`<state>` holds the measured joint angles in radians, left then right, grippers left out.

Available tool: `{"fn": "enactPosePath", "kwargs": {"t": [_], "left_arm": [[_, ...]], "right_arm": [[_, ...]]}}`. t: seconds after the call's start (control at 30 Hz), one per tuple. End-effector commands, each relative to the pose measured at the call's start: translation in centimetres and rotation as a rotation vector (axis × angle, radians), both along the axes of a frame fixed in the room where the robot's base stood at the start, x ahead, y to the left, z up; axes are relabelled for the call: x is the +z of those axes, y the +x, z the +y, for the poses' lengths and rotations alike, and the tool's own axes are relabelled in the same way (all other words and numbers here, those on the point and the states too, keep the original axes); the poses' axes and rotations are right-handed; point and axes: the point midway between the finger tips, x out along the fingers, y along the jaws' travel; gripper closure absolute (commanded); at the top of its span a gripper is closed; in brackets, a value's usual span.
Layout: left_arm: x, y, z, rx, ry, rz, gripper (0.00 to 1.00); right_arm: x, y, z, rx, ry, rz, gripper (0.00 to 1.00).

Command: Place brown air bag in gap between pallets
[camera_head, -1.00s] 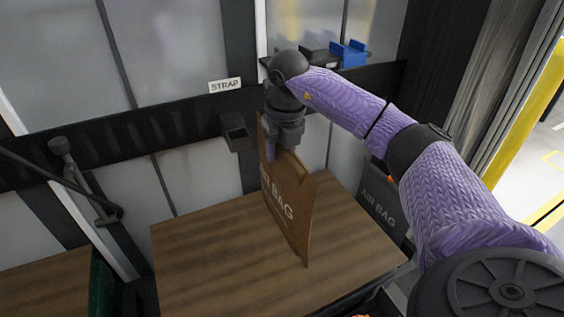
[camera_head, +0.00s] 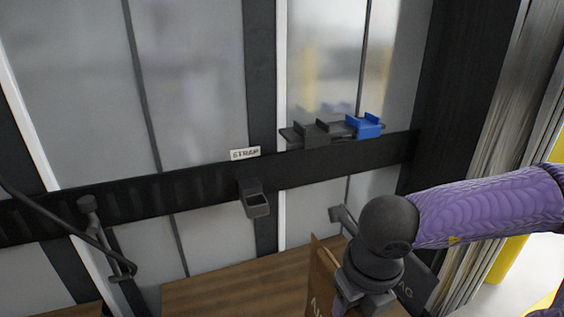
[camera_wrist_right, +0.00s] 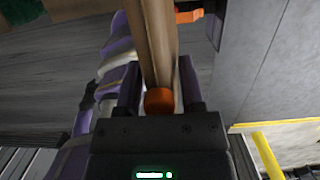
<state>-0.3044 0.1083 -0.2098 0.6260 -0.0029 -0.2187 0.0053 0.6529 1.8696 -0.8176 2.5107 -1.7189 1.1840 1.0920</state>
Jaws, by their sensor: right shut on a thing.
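My right gripper (camera_head: 352,302) is shut on the brown air bag (camera_head: 322,278), which hangs below it at the bottom of the head view. Only the bag's upper part shows there; its lower part is cut off. In the right wrist view the bag (camera_wrist_right: 153,40) stands edge-on between the two fingers (camera_wrist_right: 158,88), with an orange piece (camera_wrist_right: 160,101) at its near end. A wood-topped load (camera_head: 225,287) is at the bottom middle, and another wood top (camera_head: 62,311) is at the lower left corner. A dark space separates them. My left gripper is out of view.
A black rail with a STRAP label (camera_head: 245,153) crosses the wall. A dark bracket (camera_head: 255,199) juts from it. A shelf holds a blue holder (camera_head: 363,126). A dark bar (camera_head: 60,222) is at left.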

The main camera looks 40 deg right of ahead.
Motion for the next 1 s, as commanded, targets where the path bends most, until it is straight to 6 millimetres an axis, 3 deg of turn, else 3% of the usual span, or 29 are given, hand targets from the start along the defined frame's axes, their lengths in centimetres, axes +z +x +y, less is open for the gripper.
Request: {"fn": "enactPosePath", "kwargs": {"t": [0.13, 0.27, 0.57, 0.8, 0.97, 1.0], "left_arm": [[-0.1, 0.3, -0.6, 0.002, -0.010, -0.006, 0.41], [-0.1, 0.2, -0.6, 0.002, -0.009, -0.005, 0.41], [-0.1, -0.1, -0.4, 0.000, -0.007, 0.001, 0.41], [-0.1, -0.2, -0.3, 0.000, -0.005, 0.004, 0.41], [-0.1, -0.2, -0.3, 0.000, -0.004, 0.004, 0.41], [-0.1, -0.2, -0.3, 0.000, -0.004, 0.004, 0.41]], "right_arm": [[-0.3, 0.9, 0.4, 0.162, 0.003, -0.003, 1.00], [-0.7, 2.7, 1.4, 0.545, 0.004, -0.008, 1.00], [-0.6, 6.8, 5.7, 1.615, 0.004, -0.011, 1.00], [1.0, 9.3, 10.1, 2.538, -0.001, -0.006, 1.00], [2.5, 10.2, 12.6, 3.071, -0.001, -0.003, 1.00], [2.8, 10.3, 13.1, -3.113, 0.002, 0.001, 1.00]]}}
